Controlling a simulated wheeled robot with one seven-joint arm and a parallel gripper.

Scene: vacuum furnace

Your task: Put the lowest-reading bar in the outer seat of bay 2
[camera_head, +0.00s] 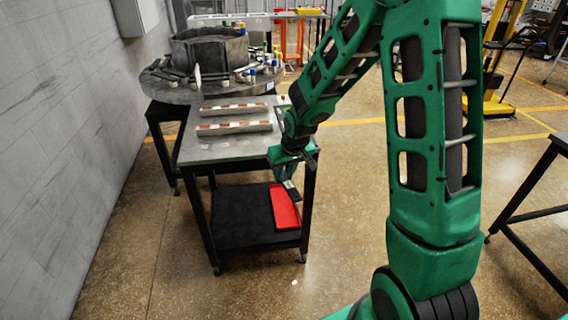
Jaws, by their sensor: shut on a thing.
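My gripper (290,184) is at the near right edge of the grey-topped table, low beside it and in front of a red tray. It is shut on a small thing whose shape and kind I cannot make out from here. Two long pale blocks with reddish-brown and white marks lie across the tabletop, a far one (232,109) and a near one (234,127). I cannot tell their seats or bay numbers, and no bar's reading is legible.
The grey table (215,153) has a black lower shelf (240,216) with the red tray (284,208) at its right. Behind stands a round metal furnace part (208,52) with several small items around it. A wall is at the left; another table (530,195) is at the right.

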